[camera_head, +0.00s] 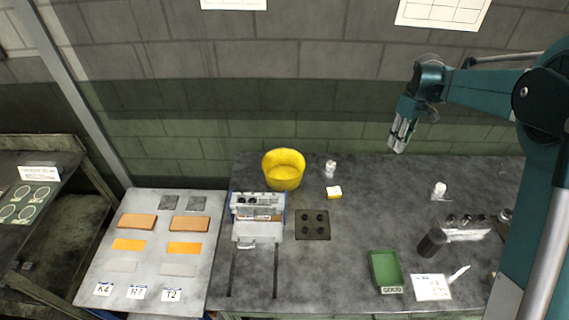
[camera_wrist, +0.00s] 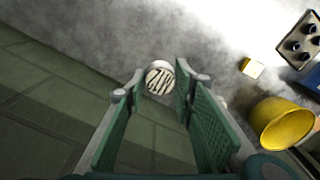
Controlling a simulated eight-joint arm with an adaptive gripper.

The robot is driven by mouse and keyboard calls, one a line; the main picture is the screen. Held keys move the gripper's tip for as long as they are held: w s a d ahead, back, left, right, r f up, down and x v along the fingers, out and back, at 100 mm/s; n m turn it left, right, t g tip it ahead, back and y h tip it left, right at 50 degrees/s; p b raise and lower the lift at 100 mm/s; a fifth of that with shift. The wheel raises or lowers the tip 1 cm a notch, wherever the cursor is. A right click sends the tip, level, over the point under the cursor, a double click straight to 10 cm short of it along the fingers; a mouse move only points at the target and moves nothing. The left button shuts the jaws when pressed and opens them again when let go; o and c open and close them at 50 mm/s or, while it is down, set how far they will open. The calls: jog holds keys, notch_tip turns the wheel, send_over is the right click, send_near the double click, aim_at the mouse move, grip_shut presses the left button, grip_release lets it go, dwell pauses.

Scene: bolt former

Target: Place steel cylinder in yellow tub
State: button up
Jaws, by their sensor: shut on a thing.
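The yellow tub (camera_head: 284,176) stands open near the back of the grey bench, left of centre. It also shows at the right of the wrist view (camera_wrist: 284,124). My gripper (camera_head: 398,140) is raised above the bench, in front of the wall, right of the tub and apart from it. In the wrist view my gripper (camera_wrist: 158,90) has a round, pale-rimmed end with dark stripes between its fingertips. This is the steel cylinder (camera_wrist: 159,79), held at the tips; most of its length is hidden. In the head view the cylinder is too small to tell from the fingers.
A small white jar (camera_head: 330,168) and a yellow-white block (camera_head: 334,192) stand right of the tub. A green tray (camera_head: 386,272) and black cylinder (camera_head: 432,242) are further right.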

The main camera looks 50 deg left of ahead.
jog(key=s+a, duration=1.5)
jog(key=a, duration=0.2)
send_over(283, 171)
jog(key=s+d, duration=0.3)
notch_tip(283, 171, down, 4)
jog(key=f, duration=0.1)
jog(key=shift+w+a+f+m, duration=0.1)
jog(key=shift+w+f+m, duration=0.05)
jog(key=shift+w+m, duration=0.15)
jog(key=shift+f, duration=3.1)
jog(key=shift+f, duration=0.1)
jog(key=shift+f, duration=1.8)
jog(key=shift+f+b, duration=0.1)
jog(key=shift+b, duration=0.2)
